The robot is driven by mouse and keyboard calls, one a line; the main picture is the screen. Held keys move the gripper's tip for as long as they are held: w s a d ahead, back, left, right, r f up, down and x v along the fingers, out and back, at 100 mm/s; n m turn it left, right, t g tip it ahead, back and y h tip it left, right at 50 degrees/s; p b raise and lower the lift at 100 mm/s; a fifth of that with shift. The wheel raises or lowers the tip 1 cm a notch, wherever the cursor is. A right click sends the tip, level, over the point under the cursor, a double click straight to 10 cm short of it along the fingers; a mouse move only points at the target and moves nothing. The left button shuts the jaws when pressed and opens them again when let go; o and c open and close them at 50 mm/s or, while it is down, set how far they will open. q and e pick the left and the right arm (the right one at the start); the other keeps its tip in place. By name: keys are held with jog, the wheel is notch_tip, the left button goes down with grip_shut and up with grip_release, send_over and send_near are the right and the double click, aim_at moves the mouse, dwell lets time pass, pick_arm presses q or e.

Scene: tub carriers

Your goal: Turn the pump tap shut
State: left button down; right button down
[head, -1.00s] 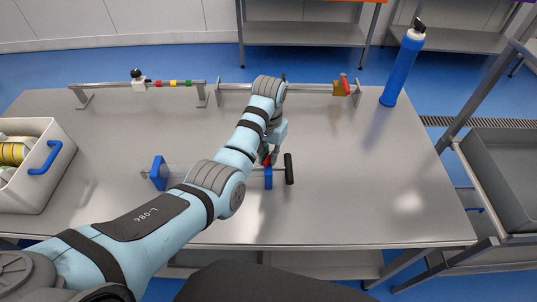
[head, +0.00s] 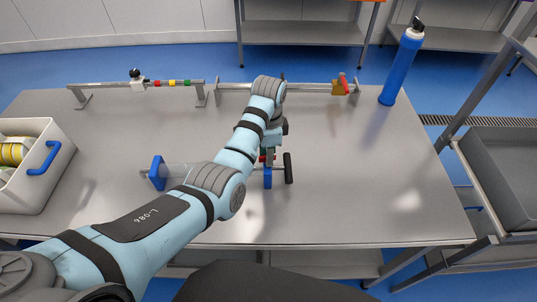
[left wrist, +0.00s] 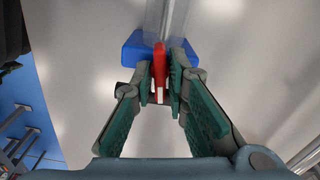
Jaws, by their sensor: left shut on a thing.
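The pump lies on the table in the head view, with a clear barrel (head: 178,170), blue end blocks (head: 157,174) and a black handle (head: 288,168) at its right end. My left gripper (head: 267,155) reaches down over the pump's right blue block. In the left wrist view, the pump's red tap lever (left wrist: 160,65) stands between the green fingers, in front of a blue block (left wrist: 131,53). My left gripper (left wrist: 161,82) is shut on this lever. My forearm hides part of the barrel in the head view. My right gripper is not in view.
A rail at the back carries a brass valve with a red lever (head: 344,83). Another rail (head: 185,82) holds coloured rings. A blue bottle (head: 402,66) stands at the back right. A white tub (head: 40,190) stands at the left. The table's right side is clear.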

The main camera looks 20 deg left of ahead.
pick_arm(q)
jog(key=shift+m, duration=1)
jog(key=c, duration=1.6)
grip_release()
jog(key=shift+c, duration=0.2)
